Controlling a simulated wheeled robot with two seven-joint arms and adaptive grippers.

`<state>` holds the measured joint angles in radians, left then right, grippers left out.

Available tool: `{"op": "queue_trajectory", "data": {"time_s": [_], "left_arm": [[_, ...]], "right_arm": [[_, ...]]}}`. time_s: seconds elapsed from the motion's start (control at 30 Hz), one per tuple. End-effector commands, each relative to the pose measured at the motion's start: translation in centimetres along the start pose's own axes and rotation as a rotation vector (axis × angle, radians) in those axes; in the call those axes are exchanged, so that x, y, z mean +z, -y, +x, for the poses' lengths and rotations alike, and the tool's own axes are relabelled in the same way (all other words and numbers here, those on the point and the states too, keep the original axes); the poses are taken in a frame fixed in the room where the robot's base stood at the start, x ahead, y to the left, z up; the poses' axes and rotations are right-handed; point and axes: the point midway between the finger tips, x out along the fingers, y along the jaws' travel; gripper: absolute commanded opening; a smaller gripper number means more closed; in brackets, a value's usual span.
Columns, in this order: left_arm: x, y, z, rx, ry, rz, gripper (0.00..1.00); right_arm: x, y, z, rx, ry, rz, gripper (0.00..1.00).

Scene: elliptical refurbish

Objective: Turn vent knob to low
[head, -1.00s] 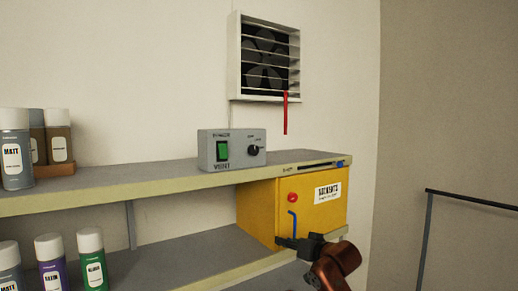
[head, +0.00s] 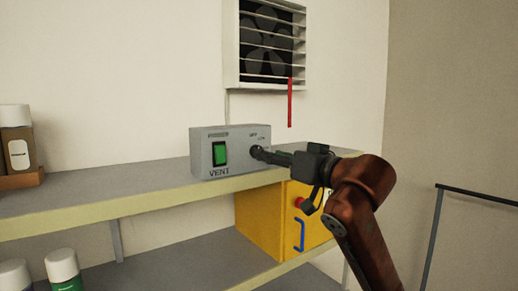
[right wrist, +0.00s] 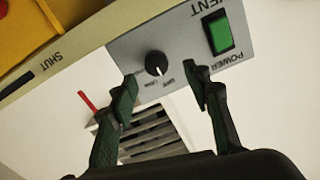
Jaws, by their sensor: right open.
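The grey vent control box (head: 233,136) stands on the upper shelf, with a green power switch (head: 220,154) on its left side. Its black round vent knob shows in the right wrist view (right wrist: 156,63), with a white pointer mark and small labels beside it. My right gripper (head: 262,153) reaches in from the right in front of the knob and mostly hides it in the head view. In the right wrist view its two fingers (right wrist: 160,80) are open, apart on either side of the knob; I cannot tell whether they touch it. My left gripper is not in view.
A wall fan with slats (head: 265,45) and a hanging red ribbon (head: 290,102) is above. A yellow cabinet (head: 262,220) with a blue handle sits under the upper shelf (head: 100,198). Spray cans (head: 62,268) stand on the lower shelf. A rail (head: 478,197) is at right.

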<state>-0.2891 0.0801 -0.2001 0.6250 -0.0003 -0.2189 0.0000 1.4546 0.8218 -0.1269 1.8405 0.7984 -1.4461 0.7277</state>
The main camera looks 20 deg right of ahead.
Motion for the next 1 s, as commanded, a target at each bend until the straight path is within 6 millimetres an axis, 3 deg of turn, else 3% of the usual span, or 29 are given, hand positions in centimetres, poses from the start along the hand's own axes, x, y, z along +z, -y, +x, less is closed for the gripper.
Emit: {"op": "queue_trajectory", "data": {"time_s": [0.1, 0.23, 0.37, 0.63, 0.73, 1.0], "left_arm": [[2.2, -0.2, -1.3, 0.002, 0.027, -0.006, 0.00], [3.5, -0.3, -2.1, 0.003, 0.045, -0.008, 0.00], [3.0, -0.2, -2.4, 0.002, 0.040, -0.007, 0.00], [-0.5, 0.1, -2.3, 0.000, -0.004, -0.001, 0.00], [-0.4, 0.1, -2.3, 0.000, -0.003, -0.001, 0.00], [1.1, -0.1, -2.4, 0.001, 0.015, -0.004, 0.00]], "right_arm": [[-0.3, -0.3, 1.9, 0.006, 0.002, 0.001, 0.44], [-0.3, -0.4, 3.7, 0.008, 0.000, 0.001, 0.44], [-0.2, -0.4, 4.9, 0.006, 0.000, 0.001, 0.44], [0.0, -0.3, 5.5, 0.004, -0.001, 0.000, 0.44], [0.0, -0.2, 5.5, 0.004, -0.001, 0.000, 0.43], [0.0, -0.2, 5.5, 0.003, -0.001, 0.000, 0.24]]}}
